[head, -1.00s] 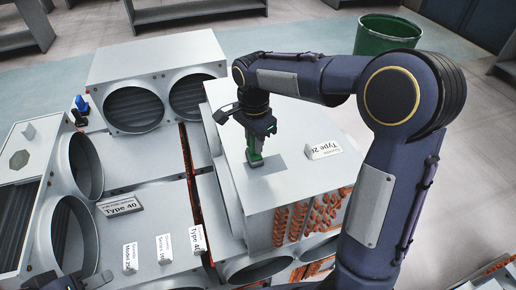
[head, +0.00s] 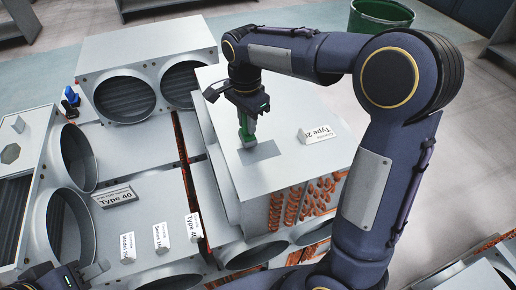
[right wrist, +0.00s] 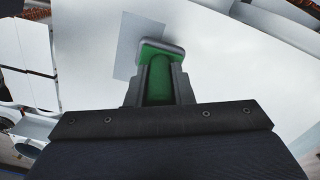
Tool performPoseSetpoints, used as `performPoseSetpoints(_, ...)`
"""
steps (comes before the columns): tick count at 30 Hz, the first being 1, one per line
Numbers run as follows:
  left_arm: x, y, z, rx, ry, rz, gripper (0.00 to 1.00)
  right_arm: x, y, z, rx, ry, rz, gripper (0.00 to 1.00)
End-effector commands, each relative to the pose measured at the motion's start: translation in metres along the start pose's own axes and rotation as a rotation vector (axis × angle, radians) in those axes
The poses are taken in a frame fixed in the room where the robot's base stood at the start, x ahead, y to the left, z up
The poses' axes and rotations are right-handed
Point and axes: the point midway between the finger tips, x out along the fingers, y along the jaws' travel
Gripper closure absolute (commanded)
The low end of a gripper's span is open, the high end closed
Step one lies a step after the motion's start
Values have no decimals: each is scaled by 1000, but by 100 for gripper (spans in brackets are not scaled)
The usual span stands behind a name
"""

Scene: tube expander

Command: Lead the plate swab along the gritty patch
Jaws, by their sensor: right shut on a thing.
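The plate swab (head: 246,134) is green with a pale grey pad at its lower end. My right gripper (head: 247,118) is shut on it from above, over the white top of a box-shaped unit. The gritty patch (head: 262,153) is a darker grey area on that top, just in front of and to the right of the swab. In the right wrist view the swab (right wrist: 161,62) overlaps one edge of the patch (right wrist: 127,42). I cannot tell whether the pad touches the surface. My left gripper (head: 78,275) is partly cut off at the lower left, its jaws unclear.
A label block marked Type 20 (head: 319,134) stands on the same top, right of the patch. Large units with round ducts (head: 125,98) stand behind and left. A green bin (head: 383,16) is at the back.

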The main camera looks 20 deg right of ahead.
Motion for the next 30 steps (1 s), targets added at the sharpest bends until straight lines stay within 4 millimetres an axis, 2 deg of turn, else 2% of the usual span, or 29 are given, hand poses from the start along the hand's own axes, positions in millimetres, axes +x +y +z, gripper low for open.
performPoseSetpoints(15, -38, 17, -19, 0, 0, 0, 64, -52, 0, 0, 0, 0, -1, 100)
performPoseSetpoints(30, -36, 17, -18, 0, 0, 0, 64, -50, 0, 0, 0, 0, -1, 100)
